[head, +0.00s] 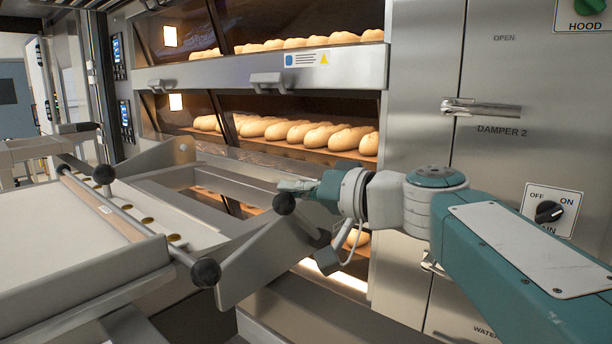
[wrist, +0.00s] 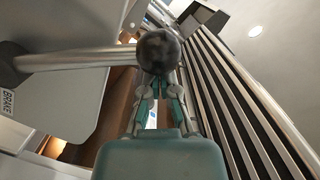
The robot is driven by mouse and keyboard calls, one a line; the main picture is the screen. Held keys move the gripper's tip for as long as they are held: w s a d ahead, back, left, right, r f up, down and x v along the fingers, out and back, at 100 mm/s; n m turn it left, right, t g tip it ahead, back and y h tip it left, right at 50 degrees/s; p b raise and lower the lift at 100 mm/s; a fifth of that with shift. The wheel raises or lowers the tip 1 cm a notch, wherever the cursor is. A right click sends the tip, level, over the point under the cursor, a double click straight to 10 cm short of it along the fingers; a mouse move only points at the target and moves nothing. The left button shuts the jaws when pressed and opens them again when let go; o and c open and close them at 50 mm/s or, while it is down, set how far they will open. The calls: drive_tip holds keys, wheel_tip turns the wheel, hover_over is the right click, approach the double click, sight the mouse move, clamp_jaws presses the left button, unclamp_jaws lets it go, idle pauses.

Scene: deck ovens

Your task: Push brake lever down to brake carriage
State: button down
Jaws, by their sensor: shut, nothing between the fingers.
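The brake lever shows in the wrist view as a metal rod (wrist: 85,59) ending in a dark ball knob (wrist: 158,52). Its left end meets a grey plate beside a BRAKE label (wrist: 8,102). In the head view a dark ball (head: 284,203) sits at the carriage's (head: 245,270) right side plate, right by my fingertips. My gripper (head: 287,187) is shut and empty, pointing left. In the wrist view the fingers (wrist: 159,82) reach up to the knob, which hides their tips. I cannot tell whether they touch it.
The deck oven with bread loaves (head: 305,132) stands behind the carriage. Oven handles (head: 267,82) stick out above. A loader board with a long rod and ball knobs (head: 205,272) lies at the left. Steel cabinet doors with a damper handle (head: 482,108) stand at the right, behind my arm.

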sight(289, 210)
drive_tip(key=s+f+n, duration=0.1)
drive_tip(key=s+a+f+n, duration=0.1)
drive_tip(key=shift+a+n, duration=0.3)
drive_tip(key=shift+s+a+f, duration=0.3)
drive_tip(key=shift+s+f, duration=0.1)
drive_tip(key=shift+f, duration=0.25)
drive_tip(key=w+r, duration=0.2)
drive_tip(key=r, duration=0.1)
drive_tip(key=shift+a+r, duration=0.2)
drive_tip(key=v, duration=0.9)
drive_tip(key=shift+s, duration=0.4)
drive_tip(key=shift+r, duration=0.1)
